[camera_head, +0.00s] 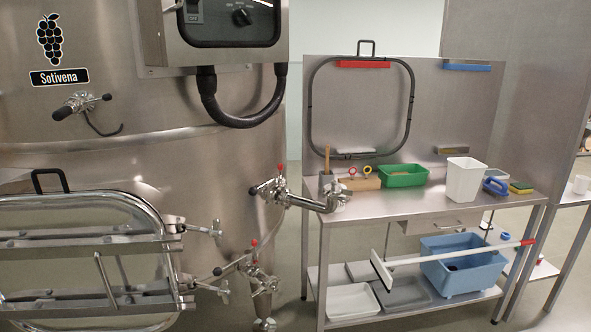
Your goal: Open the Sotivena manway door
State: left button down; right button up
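The steel vat (190,170) with the Sotivena label (59,77) fills the left side of the head view. Its manway door (75,275) is at the lower left, partly cut off by the picture's left and bottom edges. The door looks closed in its rounded frame. Two horizontal bars cross it, joined by a slanted rod. A black handle (49,181) stands above its top edge. Clamp screws with wing handles, an upper one (207,229) and a lower one (213,289), sit at the bars' right ends. Neither gripper is in view.
Valves with red knobs (252,256) stick out right of the door; one pipe (310,200) reaches toward the steel bench (400,205). The bench holds a green tray (404,176) and white bucket (464,179). A control box (215,30) with a hanging black hose is above.

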aim_at(97, 261)
jog(key=u, duration=1.45)
